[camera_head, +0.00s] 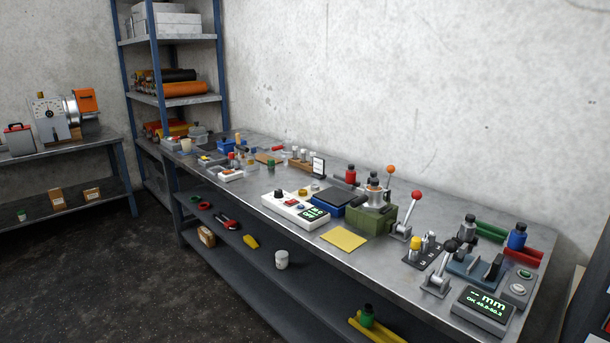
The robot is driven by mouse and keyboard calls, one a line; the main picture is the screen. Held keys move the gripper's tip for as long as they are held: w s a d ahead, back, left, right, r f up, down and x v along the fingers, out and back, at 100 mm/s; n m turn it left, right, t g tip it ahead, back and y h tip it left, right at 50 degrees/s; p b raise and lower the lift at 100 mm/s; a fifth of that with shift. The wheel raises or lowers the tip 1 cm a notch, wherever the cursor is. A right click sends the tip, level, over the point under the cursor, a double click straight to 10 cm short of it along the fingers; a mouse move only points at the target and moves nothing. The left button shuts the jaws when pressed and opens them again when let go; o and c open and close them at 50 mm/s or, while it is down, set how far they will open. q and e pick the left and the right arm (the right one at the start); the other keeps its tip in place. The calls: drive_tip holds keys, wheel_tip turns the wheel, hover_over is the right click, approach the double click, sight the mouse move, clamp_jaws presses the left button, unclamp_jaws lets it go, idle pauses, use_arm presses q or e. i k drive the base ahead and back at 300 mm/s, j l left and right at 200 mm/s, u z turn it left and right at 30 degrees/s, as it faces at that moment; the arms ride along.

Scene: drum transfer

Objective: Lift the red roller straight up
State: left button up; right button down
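A red roller-like bar (523,255) lies at the right end of the grey workbench (325,245), behind a small grey box with a green button. Part of it is hidden by a blue-topped bottle (516,237). Another red roller-shaped piece (153,126) lies on the lower tier of the blue-posted shelf at the far left; it is small and partly hidden. I cannot tell which of the two is the task's roller. Neither my left nor my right gripper is in view, and nothing touches either red piece.
A green bar (491,231) lies behind the red bar on the bench. Black and orange rollers (186,90) lie on the shelf above. A grey display unit (483,310), levers and a green press (369,222) crowd the bench. The dark floor (110,270) at left is clear.

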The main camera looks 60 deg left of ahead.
sight(349, 174)
drive_tip(key=u, duration=1.7)
drive_tip(key=i+j, duration=0.1)
drive_tip(key=j+u, duration=0.05)
